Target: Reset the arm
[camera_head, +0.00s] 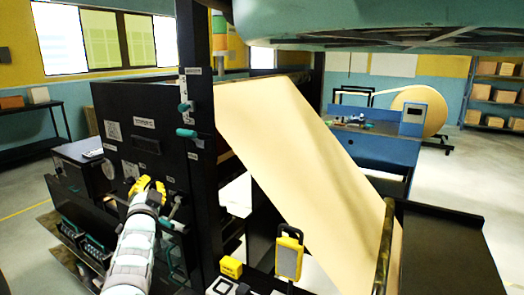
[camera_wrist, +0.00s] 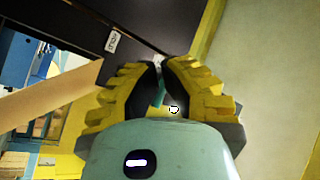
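My gripper (camera_head: 148,184), with yellow fingers, is at the front of the black machine panel (camera_head: 146,140), at the end of my pale arm. In the wrist view my gripper (camera_wrist: 161,64) has its fingertips close together with a narrow gap between them. A small teal piece (camera_wrist: 161,92) shows in that gap; I cannot tell whether it touches the fingers. No held object is clear in the head view. A grey lever (camera_head: 175,206) is just right of the fingers.
A kraft paper web (camera_head: 300,160) slopes down right of a black post (camera_head: 194,60). Teal-handled levers (camera_head: 187,132) stick out from that post. A yellow-framed panel (camera_head: 289,254) stands in front. A blue machine with a paper roll (camera_head: 418,108) is behind. Open floor lies at right.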

